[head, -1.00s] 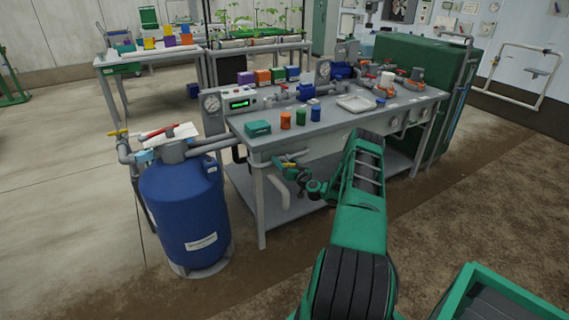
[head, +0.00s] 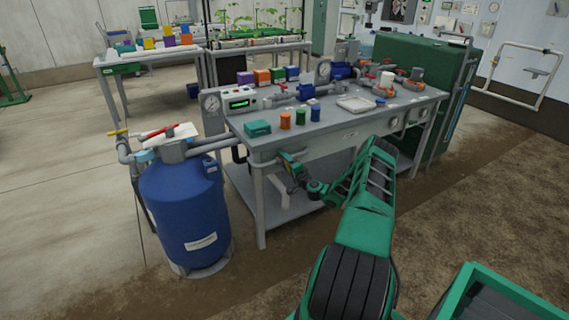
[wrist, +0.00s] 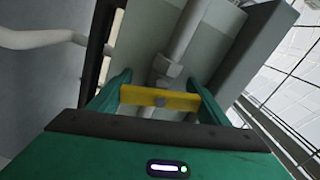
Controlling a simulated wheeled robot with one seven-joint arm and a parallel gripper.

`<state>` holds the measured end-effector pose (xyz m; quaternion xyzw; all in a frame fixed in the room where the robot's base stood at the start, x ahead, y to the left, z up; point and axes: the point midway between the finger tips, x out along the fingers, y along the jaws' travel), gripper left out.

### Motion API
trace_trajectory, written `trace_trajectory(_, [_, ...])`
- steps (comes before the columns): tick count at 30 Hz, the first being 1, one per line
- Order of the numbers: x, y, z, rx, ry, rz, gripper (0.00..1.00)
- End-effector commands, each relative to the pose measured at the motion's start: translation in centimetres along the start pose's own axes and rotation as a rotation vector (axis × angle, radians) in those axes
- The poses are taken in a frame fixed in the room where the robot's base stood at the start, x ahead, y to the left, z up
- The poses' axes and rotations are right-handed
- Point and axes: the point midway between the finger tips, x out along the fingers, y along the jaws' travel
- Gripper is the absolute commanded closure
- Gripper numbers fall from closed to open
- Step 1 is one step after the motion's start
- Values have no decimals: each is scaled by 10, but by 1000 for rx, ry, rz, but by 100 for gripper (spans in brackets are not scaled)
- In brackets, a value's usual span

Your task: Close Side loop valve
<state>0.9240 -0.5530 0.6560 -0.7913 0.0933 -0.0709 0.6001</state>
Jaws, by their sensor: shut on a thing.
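The valve with the yellow lever handle (wrist: 175,100) shows in the wrist view on a grey pipe (wrist: 186,35). The handle lies crosswise to this pipe there. My gripper (wrist: 155,97) has a green finger at each end of the handle and is shut on it. In the head view my gripper (head: 286,158) is at the front left of the bench, just below the tabletop edge. It hides most of the valve there.
The grey bench (head: 350,130) carries gauges, pipes, coloured canisters and a tray (head: 356,104). A blue tank (head: 186,215) stands left of it, with another yellow handle (head: 118,132) and a red handle (head: 160,131) above. Open floor lies in front of the bench.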

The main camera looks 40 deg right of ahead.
Motion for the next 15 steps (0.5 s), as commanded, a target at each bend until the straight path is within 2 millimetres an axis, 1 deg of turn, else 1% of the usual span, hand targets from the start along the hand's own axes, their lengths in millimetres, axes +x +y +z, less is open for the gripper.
trace_trajectory(1, [-3,5,-6,32,10,7,52])
trace_trajectory(9, [-3,6,-6,201,11,8,52])
trace_trajectory(15, [-3,7,-6,269,10,9,52])
